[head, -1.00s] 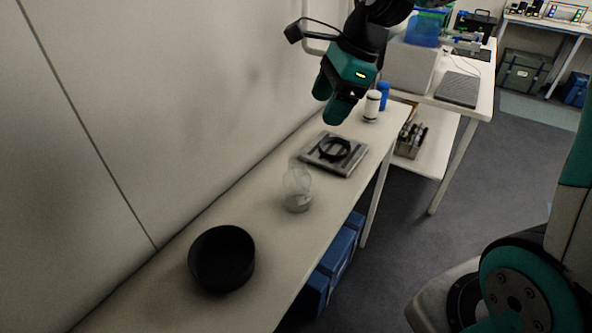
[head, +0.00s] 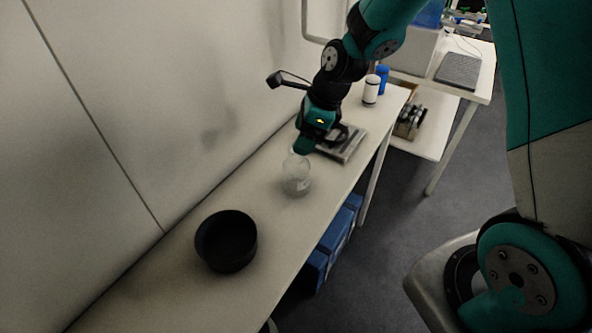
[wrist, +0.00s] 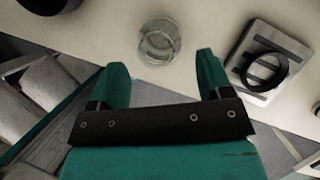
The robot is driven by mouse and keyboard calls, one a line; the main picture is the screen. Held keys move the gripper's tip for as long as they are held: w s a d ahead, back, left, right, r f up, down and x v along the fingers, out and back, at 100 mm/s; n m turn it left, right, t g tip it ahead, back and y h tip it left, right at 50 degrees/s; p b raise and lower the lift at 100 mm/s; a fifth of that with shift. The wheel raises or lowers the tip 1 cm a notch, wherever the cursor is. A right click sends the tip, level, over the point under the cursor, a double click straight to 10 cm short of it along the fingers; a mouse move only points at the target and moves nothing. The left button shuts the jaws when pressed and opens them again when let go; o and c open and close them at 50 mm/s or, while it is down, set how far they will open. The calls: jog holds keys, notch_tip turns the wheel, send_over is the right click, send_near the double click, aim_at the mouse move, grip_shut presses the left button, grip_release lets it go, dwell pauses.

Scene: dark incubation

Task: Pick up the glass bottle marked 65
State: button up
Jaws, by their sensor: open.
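A clear glass bottle (head: 297,182) stands upright on the white bench in the head view, between the black bowl and the grey plate. No marking on it can be read. In the wrist view the bottle (wrist: 158,42) shows from above, just beyond the gap between my fingers. My gripper (wrist: 159,72) is open and empty, with its two green fingers apart. In the head view my gripper (head: 303,147) is above and slightly behind the bottle, and its fingers partly overlap the bottle's top there. I cannot tell whether they touch it.
A black round bowl (head: 226,241) stands nearer on the bench. A grey plate with a black ring (wrist: 264,72) lies close beside the bottle. A white container (head: 371,89) and a blue one (head: 382,78) stand farther back. The wall runs along the bench's left side.

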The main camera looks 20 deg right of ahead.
aim_at(297, 170)
jog(key=f+p, duration=0.1)
jog(key=a+f, duration=0.1)
jog(key=f, duration=0.1)
jog(key=shift+s+f+p, duration=0.15)
jog(key=shift+f+p, duration=0.05)
jog(key=shift+p, duration=0.2)
jog(key=shift+a+f, duration=0.2)
jog(key=shift+f, duration=0.35)
grip_shut()
jog(key=shift+r, duration=0.15)
